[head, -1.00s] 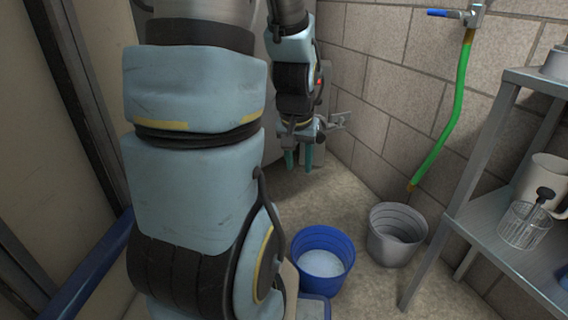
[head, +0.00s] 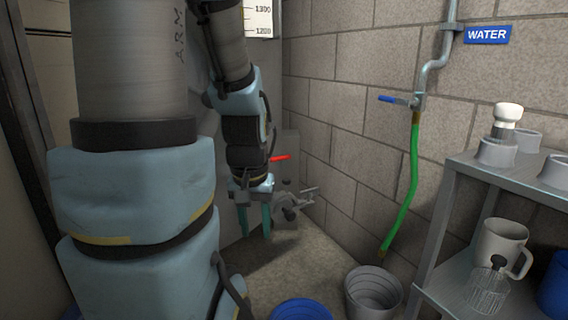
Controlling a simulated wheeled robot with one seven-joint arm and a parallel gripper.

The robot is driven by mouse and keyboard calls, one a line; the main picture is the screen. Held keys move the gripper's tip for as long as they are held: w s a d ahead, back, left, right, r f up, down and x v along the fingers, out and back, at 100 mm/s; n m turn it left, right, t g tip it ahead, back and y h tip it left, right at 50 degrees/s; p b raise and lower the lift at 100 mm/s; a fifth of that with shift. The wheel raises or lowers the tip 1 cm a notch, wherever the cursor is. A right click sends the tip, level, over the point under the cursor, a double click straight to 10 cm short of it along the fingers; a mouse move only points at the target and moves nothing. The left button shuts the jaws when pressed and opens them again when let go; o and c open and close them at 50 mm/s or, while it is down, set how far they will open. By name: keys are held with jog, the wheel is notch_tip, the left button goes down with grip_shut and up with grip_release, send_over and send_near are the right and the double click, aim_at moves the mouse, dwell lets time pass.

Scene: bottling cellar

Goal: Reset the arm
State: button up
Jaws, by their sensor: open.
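My arm fills the left of the head view and reaches up and then down toward the back corner. My gripper (head: 254,222) hangs at its end with the fingers pointing down. The two teal fingers are apart and nothing shows between them. Just right of the gripper is a grey metal fitting (head: 290,205), with a red lever (head: 279,158) above it. I cannot tell whether the gripper touches the fitting.
A blue bucket (head: 300,311) and a grey bucket (head: 373,295) stand on the floor in front. A green hose (head: 413,180) hangs from a blue-handled tap (head: 400,100) on the block wall. A metal shelf (head: 440,225) on the right holds a mug (head: 497,246).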

notch_tip(320, 180, up, 35)
jog(key=p, duration=3.2)
jog(key=shift+r+p, duration=0.15)
jog(key=shift+p, duration=0.25)
